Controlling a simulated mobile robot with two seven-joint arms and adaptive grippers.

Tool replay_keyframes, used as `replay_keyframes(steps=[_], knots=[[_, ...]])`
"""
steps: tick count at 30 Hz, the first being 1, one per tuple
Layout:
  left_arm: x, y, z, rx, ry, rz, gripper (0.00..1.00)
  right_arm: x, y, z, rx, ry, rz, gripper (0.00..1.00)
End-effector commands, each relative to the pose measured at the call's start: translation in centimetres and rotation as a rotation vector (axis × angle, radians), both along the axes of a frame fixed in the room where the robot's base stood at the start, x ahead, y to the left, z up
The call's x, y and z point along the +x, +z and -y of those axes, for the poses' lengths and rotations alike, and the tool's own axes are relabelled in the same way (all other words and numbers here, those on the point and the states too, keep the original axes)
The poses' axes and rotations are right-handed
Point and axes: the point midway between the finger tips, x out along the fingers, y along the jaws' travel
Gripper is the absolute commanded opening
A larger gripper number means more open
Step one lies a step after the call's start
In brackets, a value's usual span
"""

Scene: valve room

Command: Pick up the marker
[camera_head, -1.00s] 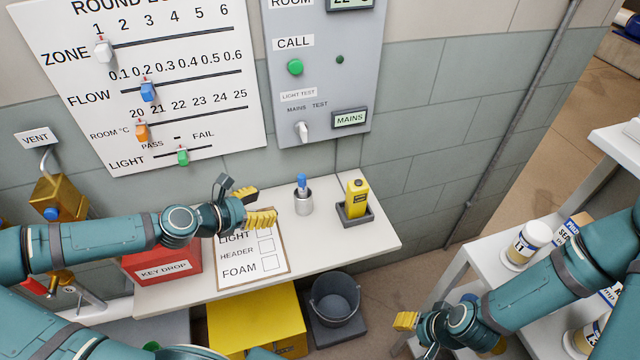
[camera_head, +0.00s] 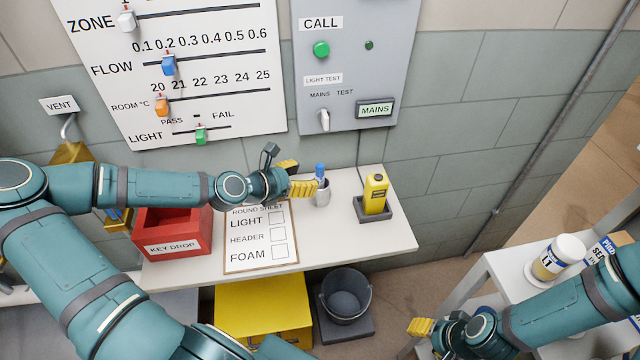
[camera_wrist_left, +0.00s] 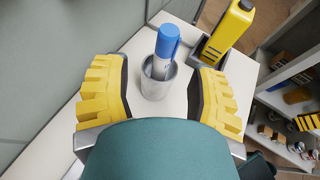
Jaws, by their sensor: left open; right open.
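The marker (camera_head: 320,171) has a blue cap and stands upright in a small grey metal cup (camera_head: 321,194) on the white shelf. In the left wrist view the marker (camera_wrist_left: 167,43) shows its blue cap and white barrel above the rim of the cup (camera_wrist_left: 156,84). My left gripper (camera_head: 296,177) is open and empty. In the wrist view its yellow fingers lie on either side of the cup and marker, nearer the camera and apart from them. My right gripper (camera_head: 428,328) is at the lower right, far from the marker, and is open.
A yellow handheld device (camera_head: 375,193) stands in a dark holder right of the cup. The round sheet clipboard (camera_head: 262,262) and red key drop box (camera_head: 173,247) are to the left. A grey wall panel (camera_head: 352,60) rises behind. A bucket (camera_head: 345,296) is below.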

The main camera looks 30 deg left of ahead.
Motion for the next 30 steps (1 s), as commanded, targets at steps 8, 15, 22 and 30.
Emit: replay_keyframes(steps=[8,15,22,30], knots=[[1.1,-0.6,0.7,0.002,-0.002,0.001,0.58,0.1,-0.7,0.0,0.0,-0.001,0.003,0.5],[3.2,-1.8,2.2,0.003,-0.003,0.001,0.58,0.4,-2.1,0.1,-0.002,-0.003,0.009,0.5],[4.5,-2.3,2.7,0.001,0.0,0.0,0.58,0.5,-2.5,0.1,-0.003,-0.002,0.012,0.5],[4.5,-2.3,2.7,0.0,0.001,0.0,0.57,0.5,-2.4,0.1,-0.003,-0.003,0.013,0.5]])
